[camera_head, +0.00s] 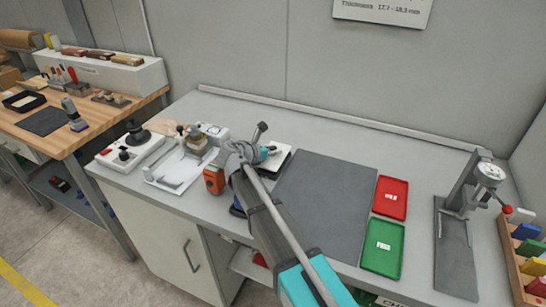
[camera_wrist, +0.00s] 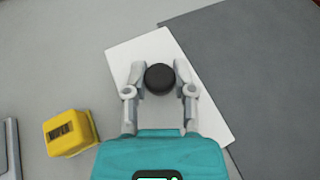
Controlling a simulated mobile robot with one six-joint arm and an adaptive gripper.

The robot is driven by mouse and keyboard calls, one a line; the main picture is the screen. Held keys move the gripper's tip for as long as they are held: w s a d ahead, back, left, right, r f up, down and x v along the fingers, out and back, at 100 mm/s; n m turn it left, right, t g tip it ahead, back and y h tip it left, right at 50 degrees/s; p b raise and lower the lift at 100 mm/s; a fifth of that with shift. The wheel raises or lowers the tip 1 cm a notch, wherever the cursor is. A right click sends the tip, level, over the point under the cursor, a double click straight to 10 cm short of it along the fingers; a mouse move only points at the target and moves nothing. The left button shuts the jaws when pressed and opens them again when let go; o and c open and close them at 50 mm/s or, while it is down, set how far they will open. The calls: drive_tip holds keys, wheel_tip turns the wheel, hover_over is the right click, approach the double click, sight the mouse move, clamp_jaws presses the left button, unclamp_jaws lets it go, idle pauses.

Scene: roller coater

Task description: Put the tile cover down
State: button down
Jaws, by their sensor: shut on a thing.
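My gripper (camera_wrist: 160,80) is shut on a round black knob (camera_wrist: 159,78), one finger on each side of it. Under the knob is a white rectangular plate (camera_wrist: 133,52), which I take to be the tile cover. In the head view, the white plate (camera_head: 280,148) shows at the end of my arm, near the left edge of the grey mat, and my gripper (camera_head: 267,151) partly hides it. The plate's right side overlaps the mat in the wrist view. I cannot tell whether it touches the surface below.
The dark grey mat (camera_head: 335,200) is bare. A red tray (camera_head: 390,197) and a green tray (camera_head: 383,247) lie right of it, then a dial gauge stand (camera_head: 456,240).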

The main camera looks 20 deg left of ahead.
drive_tip(key=shift+f, duration=0.55)
drive_tip(key=shift+s+d+f+b, duration=0.15)
drive_tip(key=shift+f+b, duration=0.35)
drive_tip(key=shift+b, duration=0.35)
drive_tip(key=c, duration=0.9)
unclamp_jaws()
drive_tip(key=shift+a+f, duration=0.1)
drive_tip(key=shift+a, duration=0.1)
drive_tip(key=o, duration=0.5)
drive_tip(key=shift+c, duration=0.2)
drive_tip(key=shift+r, duration=0.2)
drive_tip(key=shift+r+p, duration=0.65)
drive_tip(key=shift+p, duration=0.2)
drive_tip(key=shift+p+v, duration=1.25)
drive_tip(key=shift+v, duration=2.3)
drive_tip(key=shift+f, duration=0.15)
